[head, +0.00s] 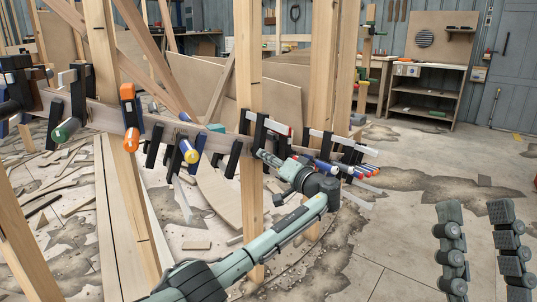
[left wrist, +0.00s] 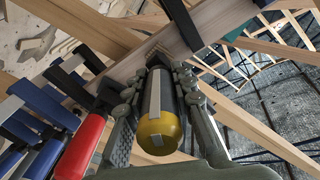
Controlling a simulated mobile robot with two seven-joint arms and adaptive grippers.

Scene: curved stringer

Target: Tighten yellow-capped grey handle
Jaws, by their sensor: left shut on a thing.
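In the left wrist view, a dark grey handle with a yellow cap (left wrist: 158,130) and a pale stripe sits between the fingers of my left gripper (left wrist: 160,95). The fingers lie along both sides of the handle and are shut on it. In the head view my left gripper (head: 272,160) reaches the clamp row from the right, and the gripped handle is hidden there. My right gripper (head: 482,250) is open and empty at the lower right, away from the clamps.
A wooden strip (head: 105,117) carries several clamps, with a green-capped (head: 66,130), an orange-capped (head: 130,122) and another yellow-capped handle (head: 189,150). A red handle (left wrist: 82,148) lies close beside my left gripper. Upright posts (head: 249,100) stand close by. Floor at right is open.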

